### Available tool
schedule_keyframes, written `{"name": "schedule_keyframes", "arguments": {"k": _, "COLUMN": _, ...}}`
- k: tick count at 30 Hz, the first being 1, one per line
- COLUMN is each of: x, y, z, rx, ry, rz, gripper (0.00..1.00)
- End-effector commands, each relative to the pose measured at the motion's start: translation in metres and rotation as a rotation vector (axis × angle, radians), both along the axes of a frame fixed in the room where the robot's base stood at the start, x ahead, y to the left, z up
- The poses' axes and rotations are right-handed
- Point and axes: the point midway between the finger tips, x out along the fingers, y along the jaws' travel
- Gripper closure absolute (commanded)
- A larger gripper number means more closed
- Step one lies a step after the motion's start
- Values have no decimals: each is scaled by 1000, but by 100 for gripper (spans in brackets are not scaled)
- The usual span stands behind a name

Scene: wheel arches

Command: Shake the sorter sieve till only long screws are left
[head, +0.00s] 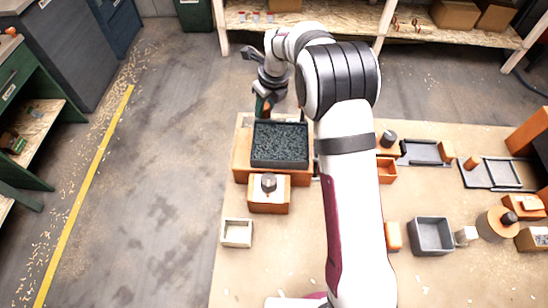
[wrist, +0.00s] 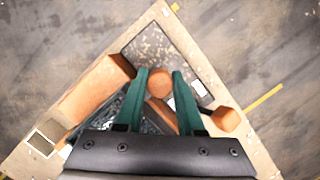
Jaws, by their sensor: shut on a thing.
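The sorter sieve (head: 280,143) is a dark, black-rimmed tray with a speckled grey surface, level over a wooden box (head: 240,165) in the head view. Part of its dark mesh shows below the fingers in the wrist view (wrist: 150,127). My gripper (head: 264,104) is at the sieve's far edge. In the wrist view its green fingers (wrist: 161,82) are shut on the sieve's wooden handle, with a round orange end (wrist: 159,84) between the tips. Single screws cannot be made out on the sieve, and long and short ones cannot be told apart.
A wooden block with a dark knob (head: 268,194) stands in front of the box. A small white tray (head: 236,233), a grey bin (head: 432,236) and flat grey trays (head: 490,173) share the bench. Bare bench (head: 290,270) lies at the front.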

Motion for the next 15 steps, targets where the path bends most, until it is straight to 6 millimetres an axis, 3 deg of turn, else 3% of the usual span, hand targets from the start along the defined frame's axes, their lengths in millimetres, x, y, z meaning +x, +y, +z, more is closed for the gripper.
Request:
{"name": "schedule_keyframes", "arguments": {"k": 8, "x": 1, "y": 32, "z": 1, "rx": 0, "ry": -3, "rz": 3, "gripper": 94}}
{"name": "schedule_keyframes", "arguments": {"k": 15, "x": 0, "y": 33, "z": 1, "rx": 1, "ry": -2, "rz": 1, "gripper": 94}}
